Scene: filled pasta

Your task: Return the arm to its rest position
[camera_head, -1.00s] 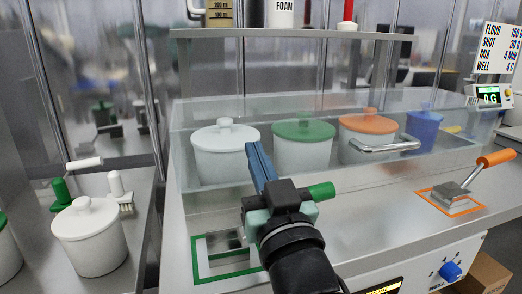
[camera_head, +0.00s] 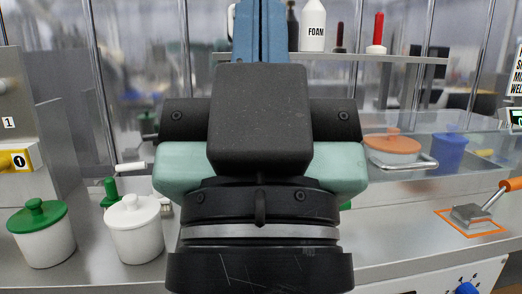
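My gripper (camera_head: 261,30) fills the middle of the head view, close to the camera and pointing up. Its two blue fingers lie side by side with only a thin dark line between them, so it looks shut. I see nothing held in it, but the fingertips run past the top edge of the picture. My wrist hides the middle of the counter and most of the clear cover behind it.
A green-lidded pot (camera_head: 41,232) and a white-lidded pot (camera_head: 134,228) stand at left. An orange-lidded pot (camera_head: 392,148) and a blue container (camera_head: 449,152) stand behind the clear cover. An orange-handled metal tool (camera_head: 471,215) rests in an orange outline at right. A shelf (camera_head: 390,58) holds bottles.

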